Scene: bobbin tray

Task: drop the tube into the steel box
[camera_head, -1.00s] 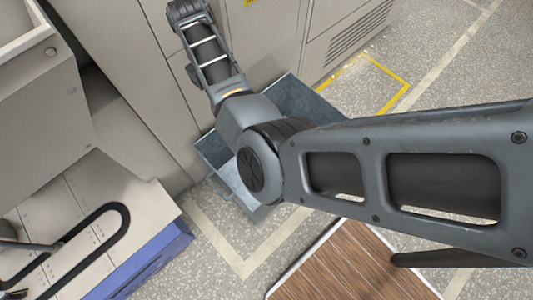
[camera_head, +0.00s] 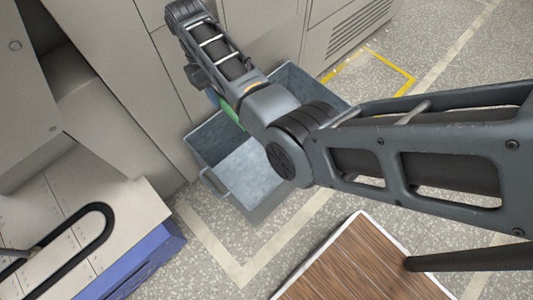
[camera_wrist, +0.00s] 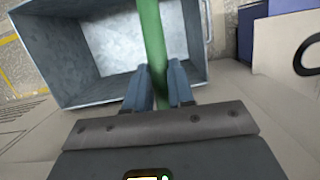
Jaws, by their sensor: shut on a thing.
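The steel box (camera_head: 203,141) is an open grey metal bin on the floor against the cabinets in the head view. My arm covers part of it. In the wrist view, the steel box (camera_wrist: 55,62) fills the upper part, with its inside showing. The tube (camera_wrist: 152,40) is green and long, held between the fingers of my gripper (camera_wrist: 160,92). It reaches over the box's opening in that view. In the head view a short green piece of the tube (camera_head: 229,112) shows beside my arm, over the box. My gripper's fingers are hidden there.
Grey cabinets (camera_head: 110,60) stand behind the box. A blue-edged unit (camera_head: 150,262) with a black loop handle (camera_head: 85,235) is at lower left. A wood-topped surface (camera_head: 365,265) is at the bottom. Speckled floor lies between them.

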